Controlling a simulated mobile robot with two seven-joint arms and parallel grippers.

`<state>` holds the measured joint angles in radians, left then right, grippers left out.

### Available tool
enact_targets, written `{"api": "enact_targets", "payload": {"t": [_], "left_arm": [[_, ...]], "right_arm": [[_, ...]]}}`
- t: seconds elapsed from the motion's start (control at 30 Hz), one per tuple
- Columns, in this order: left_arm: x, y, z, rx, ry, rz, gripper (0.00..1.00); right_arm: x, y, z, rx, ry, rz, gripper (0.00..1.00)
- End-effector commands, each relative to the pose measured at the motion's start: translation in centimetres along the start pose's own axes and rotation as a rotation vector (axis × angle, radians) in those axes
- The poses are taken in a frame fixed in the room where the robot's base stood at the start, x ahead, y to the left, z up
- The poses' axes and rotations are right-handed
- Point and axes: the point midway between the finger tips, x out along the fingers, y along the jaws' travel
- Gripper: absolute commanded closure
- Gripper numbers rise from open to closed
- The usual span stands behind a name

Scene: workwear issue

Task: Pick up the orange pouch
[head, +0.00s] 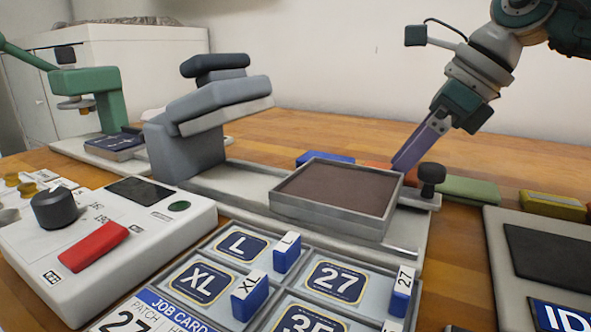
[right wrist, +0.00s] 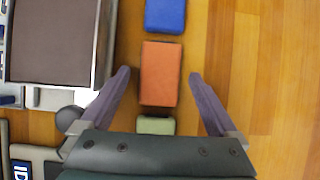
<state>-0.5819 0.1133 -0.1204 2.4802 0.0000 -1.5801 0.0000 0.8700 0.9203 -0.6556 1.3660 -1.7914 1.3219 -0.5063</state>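The orange pouch (right wrist: 160,85) lies on the wooden table between a blue pouch and a green pouch in the right wrist view. In the head view only a sliver of the orange pouch (head: 376,165) shows behind the tray. My right gripper (right wrist: 159,74) is open, with one purple finger on each side of the orange pouch and a gap on both sides. In the head view my right gripper (head: 400,166) points down behind the tray's right corner. Its height above the table is hard to tell. My left gripper is not in view.
A brown-lined metal tray (head: 283,209) with a black knob (head: 432,174) stands close to the right gripper. The blue pouch (right wrist: 165,14) and green pouch (right wrist: 155,126) flank the orange one. A yellow item (head: 553,206) lies farther right. Bare table (right wrist: 260,60) lies right of the pouches.

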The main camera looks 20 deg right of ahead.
Motion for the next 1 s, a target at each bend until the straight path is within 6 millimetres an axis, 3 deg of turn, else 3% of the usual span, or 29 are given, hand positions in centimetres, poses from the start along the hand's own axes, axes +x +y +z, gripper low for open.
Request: {"api": "enact_targets", "payload": {"t": [0.07,0.77,1.0], "left_arm": [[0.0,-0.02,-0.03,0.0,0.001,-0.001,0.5],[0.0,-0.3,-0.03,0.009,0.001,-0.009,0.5],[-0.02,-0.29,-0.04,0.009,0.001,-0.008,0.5]], "right_arm": [[-0.02,0.0,0.0,0.0,0.0,0.0,0.15],[-0.06,0.0,0.02,0.0,-0.001,0.0,0.93],[-0.14,-0.01,0.08,0.0,-0.001,0.0,0.93]]}}
